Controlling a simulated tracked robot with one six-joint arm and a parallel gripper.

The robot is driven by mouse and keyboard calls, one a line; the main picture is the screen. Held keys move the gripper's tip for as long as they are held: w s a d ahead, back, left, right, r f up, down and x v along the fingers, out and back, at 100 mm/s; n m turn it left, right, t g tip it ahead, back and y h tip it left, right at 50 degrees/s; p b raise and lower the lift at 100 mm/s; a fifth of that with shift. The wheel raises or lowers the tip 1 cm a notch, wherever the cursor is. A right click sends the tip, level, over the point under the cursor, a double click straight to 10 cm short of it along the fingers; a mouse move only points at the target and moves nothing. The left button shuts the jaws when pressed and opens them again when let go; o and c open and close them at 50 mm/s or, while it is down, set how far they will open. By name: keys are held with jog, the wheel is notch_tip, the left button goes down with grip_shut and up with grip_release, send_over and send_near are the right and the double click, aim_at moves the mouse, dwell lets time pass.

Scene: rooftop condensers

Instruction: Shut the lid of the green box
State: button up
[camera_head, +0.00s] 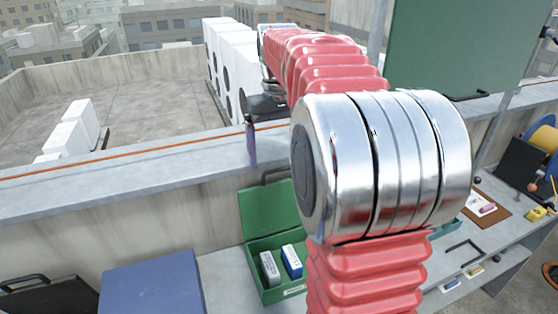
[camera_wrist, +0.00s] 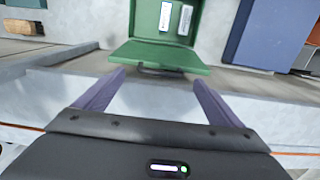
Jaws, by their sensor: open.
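The green box (camera_head: 270,297) stands on the grey worktop by the parapet wall. Its lid (camera_head: 266,216) is open and stands up at the back, with a dark handle on its top edge. A grey-white and a blue-and-white item lie inside. The box (camera_wrist: 138,18) and its lid (camera_wrist: 160,56) also show in the wrist view, with the handle edge towards me. My gripper (camera_head: 251,150) is above and behind the lid, over the parapet, fingers pointing down. In the wrist view, my gripper (camera_wrist: 160,80) is open and empty, its purple fingers apart and short of the lid.
A blue box (camera_head: 150,283) and a dark case (camera_head: 48,298) are left of the green box. The concrete parapet (camera_head: 110,165) runs behind the worktop. A large green panel (camera_head: 450,45) hangs at upper right. A clipboard (camera_head: 488,207) and small items lie at right.

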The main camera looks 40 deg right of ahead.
jog(key=shift+f, duration=1.45)
jog(key=c, duration=1.5)
jog(key=shift+d, duration=0.15)
jog(key=shift+s, duration=0.1)
